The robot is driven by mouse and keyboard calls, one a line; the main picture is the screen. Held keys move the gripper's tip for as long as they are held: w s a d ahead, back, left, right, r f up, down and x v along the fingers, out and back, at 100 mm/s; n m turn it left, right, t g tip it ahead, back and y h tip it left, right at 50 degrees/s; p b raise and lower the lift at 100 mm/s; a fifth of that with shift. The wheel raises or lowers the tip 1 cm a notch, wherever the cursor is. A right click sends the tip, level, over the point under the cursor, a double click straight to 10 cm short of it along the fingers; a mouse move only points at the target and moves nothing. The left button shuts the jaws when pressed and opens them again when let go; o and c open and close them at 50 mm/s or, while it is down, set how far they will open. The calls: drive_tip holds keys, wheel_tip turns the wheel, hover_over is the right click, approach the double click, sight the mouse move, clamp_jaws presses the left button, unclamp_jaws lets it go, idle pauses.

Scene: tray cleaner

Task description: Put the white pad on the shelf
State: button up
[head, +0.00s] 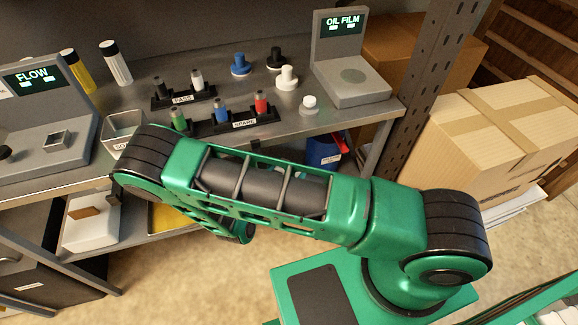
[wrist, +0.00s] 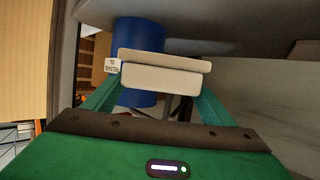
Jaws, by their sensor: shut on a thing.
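The white pad (wrist: 160,76) shows in the wrist view as a pale flat block with a lip along one long edge. My gripper (wrist: 160,82) has one green finger at each side of it and is shut on it. The pad hides part of a blue container (wrist: 143,35) behind it. In the head view my gripper and the pad are hidden behind my green arm and the bench. A lower shelf (head: 134,241) shows under the bench at the left.
The bench top carries a rack labelled SPARE (head: 243,124), several bottles and the OIL FILM device (head: 352,93). A blue bin (head: 323,152) stands below the bench. A white tray (head: 90,232) and a yellow tray (head: 172,219) occupy the lower shelf. Cardboard boxes (head: 470,145) stand right.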

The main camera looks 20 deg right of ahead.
drive_tip(key=w+d+f, duration=0.1)
drive_tip(key=w, duration=0.1)
drive_tip(key=w+d+f, duration=0.1)
drive_tip(key=w+f, duration=0.1)
drive_tip(key=w, duration=0.1)
drive_tip(key=w+d+f, duration=0.1)
drive_tip(key=w+f, duration=0.1)
drive_tip(key=w, duration=0.1)
drive_tip(key=shift+f, duration=2.15)
drive_tip(key=o, duration=0.9)
drive_tip(key=shift+a, duration=0.1)
drive_tip(key=v, duration=1.2)
